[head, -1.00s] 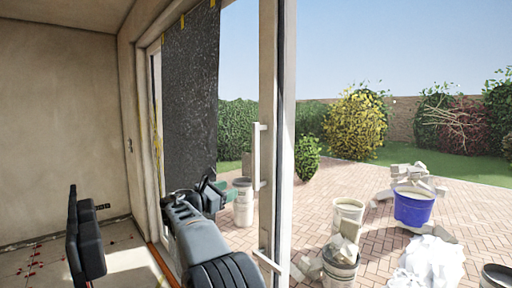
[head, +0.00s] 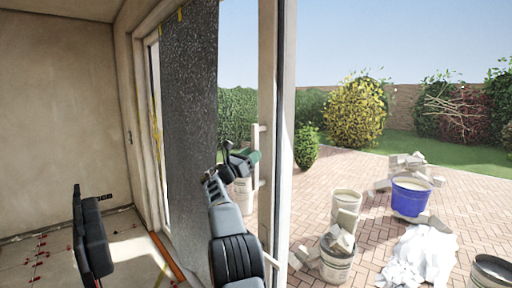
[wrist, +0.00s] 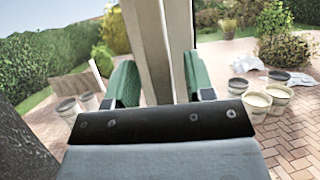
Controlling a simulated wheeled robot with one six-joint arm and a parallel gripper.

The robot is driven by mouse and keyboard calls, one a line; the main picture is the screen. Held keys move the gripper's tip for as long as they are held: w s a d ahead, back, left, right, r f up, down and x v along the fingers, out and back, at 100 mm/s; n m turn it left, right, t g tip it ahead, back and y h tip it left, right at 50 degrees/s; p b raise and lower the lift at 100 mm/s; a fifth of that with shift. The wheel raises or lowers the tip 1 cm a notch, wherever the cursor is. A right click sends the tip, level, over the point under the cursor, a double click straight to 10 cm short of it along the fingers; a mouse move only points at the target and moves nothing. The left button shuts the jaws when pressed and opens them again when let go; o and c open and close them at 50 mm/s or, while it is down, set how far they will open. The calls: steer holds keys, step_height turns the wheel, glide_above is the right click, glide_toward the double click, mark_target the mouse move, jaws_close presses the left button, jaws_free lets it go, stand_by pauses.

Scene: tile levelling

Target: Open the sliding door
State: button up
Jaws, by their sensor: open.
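The sliding door's upright pale frame (head: 282,110) stands in the middle of the head view, with a long white bar handle (head: 255,150) on its left side. In the wrist view my gripper (wrist: 161,80) is open, one green finger on each side of the upright frame (wrist: 160,40) as seen in the picture. I cannot tell how far the frame is from the fingers or whether they touch. The handle is not clearly distinguishable in the wrist view.
A dark speckled sheet (head: 190,130) hangs left of the door frame. Outside on the brick paving are a blue tub (head: 411,196), several buckets, and a white crumpled heap (head: 420,255). Red bits (head: 38,262) lie on the indoor floor at left.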

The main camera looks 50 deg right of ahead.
steer(key=shift+p+x, duration=0.45)
steer(key=shift+x, duration=0.8)
steer(key=shift+c, duration=0.4)
jaws_close()
